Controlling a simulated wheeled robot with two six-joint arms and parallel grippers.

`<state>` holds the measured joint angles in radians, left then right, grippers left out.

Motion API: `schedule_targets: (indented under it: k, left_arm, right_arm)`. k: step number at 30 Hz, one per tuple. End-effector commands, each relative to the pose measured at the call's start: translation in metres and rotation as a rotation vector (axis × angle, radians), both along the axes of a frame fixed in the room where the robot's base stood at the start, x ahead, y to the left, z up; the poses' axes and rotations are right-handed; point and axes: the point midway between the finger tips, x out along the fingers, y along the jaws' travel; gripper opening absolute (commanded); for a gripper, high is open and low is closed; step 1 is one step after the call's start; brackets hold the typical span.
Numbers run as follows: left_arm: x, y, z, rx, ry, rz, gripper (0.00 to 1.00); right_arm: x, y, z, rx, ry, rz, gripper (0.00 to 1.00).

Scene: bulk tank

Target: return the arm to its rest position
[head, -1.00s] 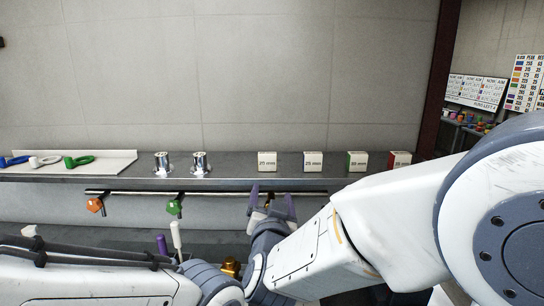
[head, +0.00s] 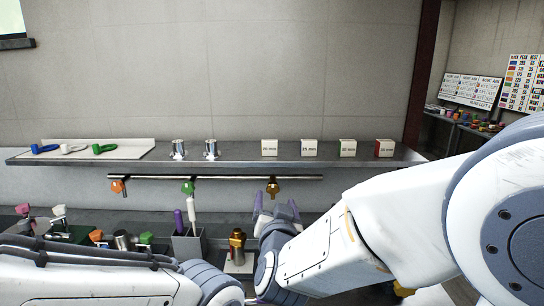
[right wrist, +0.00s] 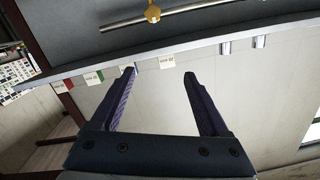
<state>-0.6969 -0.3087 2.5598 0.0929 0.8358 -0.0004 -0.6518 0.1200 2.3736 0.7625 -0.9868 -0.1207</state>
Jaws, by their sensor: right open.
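My right arm reaches in from the right of the head view. Its gripper (head: 275,207) is open and empty, fingers pointing forward, in front of and below the steel shelf (head: 230,160). In the right wrist view the two fingers of the right gripper (right wrist: 158,75) stand wide apart with nothing between them. A gold-coloured fitting (head: 272,187) hangs from the rail just beyond the fingertips, and it also shows in the wrist view (right wrist: 152,13). My left arm crosses the lower left of the head view; its gripper is not seen.
The rail (head: 225,177) under the shelf also bears an orange (head: 118,187) and a green fitting (head: 188,187). Several labelled blocks and two chrome pieces (head: 211,150) stand on the shelf. Below are a grey holder (head: 188,245), a brass piece (head: 237,246) and several coloured fittings.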

Motion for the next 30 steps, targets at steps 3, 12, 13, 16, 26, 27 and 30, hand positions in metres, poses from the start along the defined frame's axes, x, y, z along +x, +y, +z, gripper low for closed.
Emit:
schedule_targets:
  k: [3,12,13,16,26,27,30]
  left_arm:
    - [0.000,0.000,0.000,-0.001,-0.001,0.000,0.50]
    - [0.000,0.000,0.000,-0.001,-0.001,0.000,0.50]
    - [0.000,0.000,0.000,-0.001,-0.001,0.000,0.50]
    - [0.000,0.000,0.000,-0.001,-0.001,0.000,0.50]
    - [0.000,0.000,0.000,-0.001,-0.001,0.000,0.50]
    - [0.000,0.000,0.000,-0.001,-0.001,0.000,0.50]
    - [0.000,0.000,0.000,-0.001,-0.001,0.000,0.50]
  right_arm:
    - [0.002,-0.006,-0.012,-0.015,0.053,0.024,0.79]
    - [-0.003,-0.031,-0.067,-0.084,0.296,0.112,0.79]
    - [-0.005,-0.035,-0.074,-0.093,0.330,0.121,0.79]
    - [-0.018,-0.053,-0.103,-0.128,0.465,0.150,0.79]
    - [-0.092,-0.123,-0.177,-0.224,0.914,0.196,0.79]
    - [-0.101,-0.130,-0.182,-0.230,0.954,0.195,0.79]
    - [-0.122,-0.146,-0.193,-0.246,1.049,0.194,0.79]
